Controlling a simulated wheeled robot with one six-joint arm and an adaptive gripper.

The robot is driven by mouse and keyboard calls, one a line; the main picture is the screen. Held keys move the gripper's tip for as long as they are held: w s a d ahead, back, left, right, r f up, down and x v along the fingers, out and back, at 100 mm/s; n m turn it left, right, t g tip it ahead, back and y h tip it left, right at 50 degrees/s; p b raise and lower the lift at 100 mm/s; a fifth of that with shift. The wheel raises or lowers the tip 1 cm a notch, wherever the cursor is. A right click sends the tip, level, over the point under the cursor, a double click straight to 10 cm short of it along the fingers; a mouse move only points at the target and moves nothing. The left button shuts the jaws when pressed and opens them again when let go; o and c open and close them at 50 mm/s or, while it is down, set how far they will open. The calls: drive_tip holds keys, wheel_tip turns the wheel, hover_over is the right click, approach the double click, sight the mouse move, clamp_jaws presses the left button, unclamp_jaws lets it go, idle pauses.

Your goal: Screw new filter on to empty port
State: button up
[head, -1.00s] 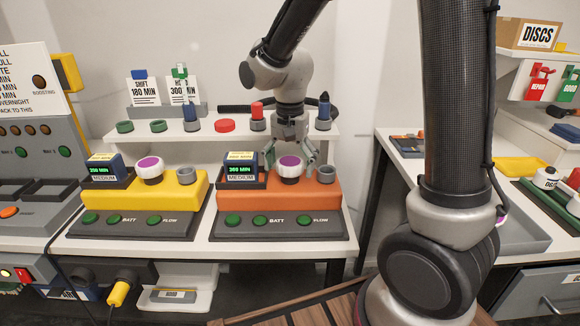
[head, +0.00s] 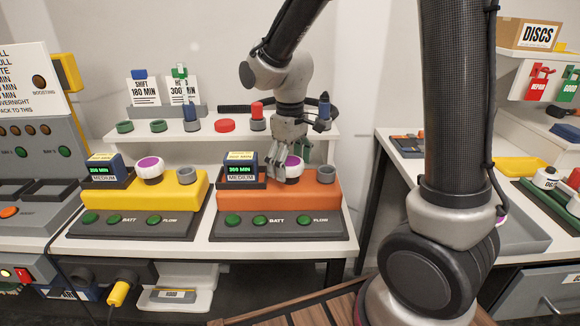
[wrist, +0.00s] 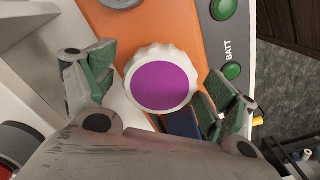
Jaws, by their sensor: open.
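A white ribbed filter with a purple top (head: 293,168) sits on the orange unit (head: 265,196); it also shows in the wrist view (wrist: 161,86). My gripper (head: 290,162) is open, pointing down over this filter, with a finger on either side. In the wrist view, gaps show between the fingers (wrist: 160,78) and the filter's rim. A grey open port ring (head: 326,174) stands right of the filter on the orange unit. A similar purple-topped filter (head: 151,170) and grey port ring (head: 190,174) are on the yellow unit (head: 180,197).
A battery pack (head: 241,168) stands left of the filter. Green buttons (head: 276,219) line the base's front. The shelf (head: 230,143) behind holds green rings, a red disc (head: 225,126) and coloured plugs. A tray bench (head: 520,236) stands right.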

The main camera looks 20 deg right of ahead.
drive_tip(key=n, duration=1.3)
drive_tip(key=c, duration=1.2)
drive_tip(key=m, duration=0.6)
drive_tip(key=shift+m, duration=0.3)
drive_tip(key=m, duration=0.5)
drive_tip(key=o, duration=1.2)
